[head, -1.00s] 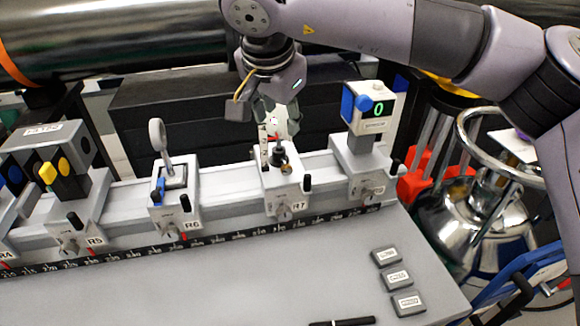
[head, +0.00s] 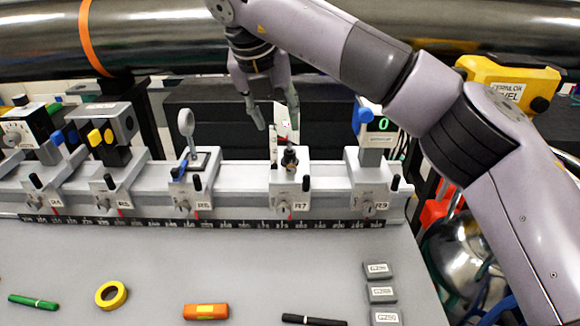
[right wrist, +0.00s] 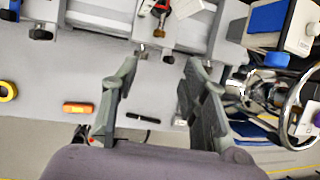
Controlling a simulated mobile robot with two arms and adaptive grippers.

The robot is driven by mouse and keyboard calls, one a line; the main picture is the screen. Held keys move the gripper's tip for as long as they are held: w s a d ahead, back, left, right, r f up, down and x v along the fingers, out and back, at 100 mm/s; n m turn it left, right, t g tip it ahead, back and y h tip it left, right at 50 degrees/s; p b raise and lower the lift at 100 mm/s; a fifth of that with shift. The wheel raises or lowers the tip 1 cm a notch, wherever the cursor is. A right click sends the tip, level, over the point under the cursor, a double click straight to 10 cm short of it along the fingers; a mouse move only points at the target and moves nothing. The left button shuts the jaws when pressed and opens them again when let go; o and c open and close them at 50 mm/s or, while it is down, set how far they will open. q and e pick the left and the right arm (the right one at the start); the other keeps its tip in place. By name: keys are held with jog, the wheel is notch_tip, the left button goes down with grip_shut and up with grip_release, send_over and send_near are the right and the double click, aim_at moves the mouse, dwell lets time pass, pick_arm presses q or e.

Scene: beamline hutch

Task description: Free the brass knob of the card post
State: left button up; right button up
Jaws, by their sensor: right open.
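The card post stands on the R7 carrier on the rail. A pale card (head: 284,118) with red marks is at its top, and a dark holder (head: 290,156) is below it. The small brass knob (head: 291,168) sits low on the front of the post; it also shows in the right wrist view (right wrist: 160,31). My right gripper (head: 278,130) is open and empty, its fingers pointing down near the card. In the right wrist view the open fingertips (right wrist: 166,56) are apart from the knob. Whether a finger touches the card is unclear. My left gripper is out of view.
The R6 carrier with a ring mount (head: 187,125) stands left of R7, and the R9 carrier with a green-digit display box (head: 378,122) stands right. Black blocks (head: 215,110) are behind the rail. A black pen (head: 314,320) and an orange block (head: 206,311) lie in front.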

aim_at(290, 166)
jog(key=p+x, duration=0.2)
jog(key=x, duration=1.3)
jog(key=shift+w+f+p, duration=0.3)
jog(key=shift+w+d+f, duration=0.15)
jog(key=shift+w+f, duration=0.05)
jog(key=shift+f, duration=0.45)
jog(key=shift+c, duration=0.3)
grip_shut()
